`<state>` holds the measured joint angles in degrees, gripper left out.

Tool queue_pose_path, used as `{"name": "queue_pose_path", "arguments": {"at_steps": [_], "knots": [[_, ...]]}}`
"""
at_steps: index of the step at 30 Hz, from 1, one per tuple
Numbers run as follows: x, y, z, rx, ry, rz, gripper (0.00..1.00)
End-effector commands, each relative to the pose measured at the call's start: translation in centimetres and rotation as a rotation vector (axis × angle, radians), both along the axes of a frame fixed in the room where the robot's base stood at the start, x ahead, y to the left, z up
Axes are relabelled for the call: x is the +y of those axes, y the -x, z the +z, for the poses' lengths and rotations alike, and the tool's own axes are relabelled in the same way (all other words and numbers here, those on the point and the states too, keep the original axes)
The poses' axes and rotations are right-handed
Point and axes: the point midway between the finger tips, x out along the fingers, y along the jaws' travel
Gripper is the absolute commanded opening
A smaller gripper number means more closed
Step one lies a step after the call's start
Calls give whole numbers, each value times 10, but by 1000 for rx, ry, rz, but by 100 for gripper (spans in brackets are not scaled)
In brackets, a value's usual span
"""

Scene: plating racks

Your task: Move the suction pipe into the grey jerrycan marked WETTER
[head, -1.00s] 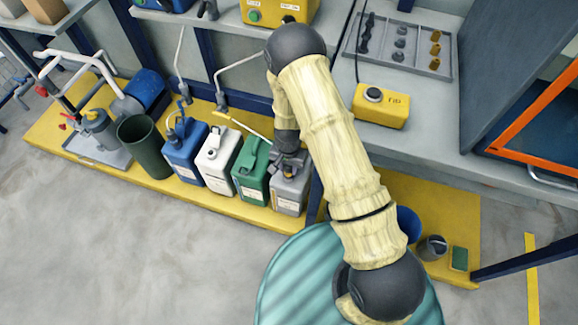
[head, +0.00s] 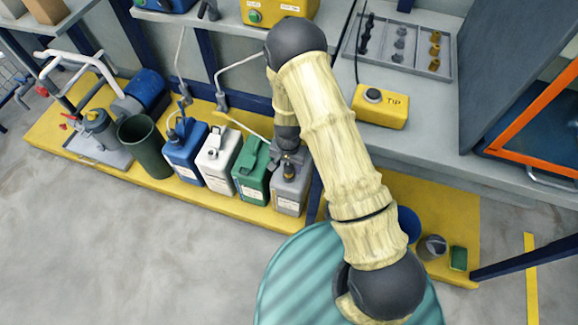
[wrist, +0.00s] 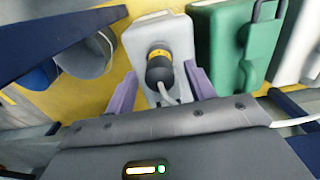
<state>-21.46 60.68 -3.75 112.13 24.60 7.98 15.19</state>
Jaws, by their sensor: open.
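The grey jerrycan (head: 289,197) stands at the right end of the row on the yellow platform; its label is too small to read. It also shows in the wrist view (wrist: 143,38). The suction pipe's dark head with a yellow band (wrist: 159,67) is at the top of this can, with a pale hose trailing toward my gripper. Its lower part is hidden, apparently inside the can's neck. My gripper (wrist: 161,88) is open, with one purple finger on each side of the pipe head and gaps between. In the head view my gripper (head: 288,158) is just above the can.
Green (head: 251,170), white (head: 218,160) and blue (head: 186,155) jerrycans stand close together to the left. A dark green bin (head: 145,147) is beyond them. A navy post (head: 315,196) is close on the right. The grey bench (head: 400,150) lies to the right. Open floor is in front.

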Motion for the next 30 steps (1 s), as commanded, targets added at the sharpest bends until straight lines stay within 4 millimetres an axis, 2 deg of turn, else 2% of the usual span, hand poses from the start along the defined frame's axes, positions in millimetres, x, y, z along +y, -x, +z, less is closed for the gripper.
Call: {"name": "queue_pose_path", "arguments": {"at_steps": [1,18,24,30], "knots": [[0,-1,13,-4,-1,1,54],[0,0,127,-3,0,0,54],[0,0,150,-1,0,1,54],[0,0,152,0,1,0,54]]}}
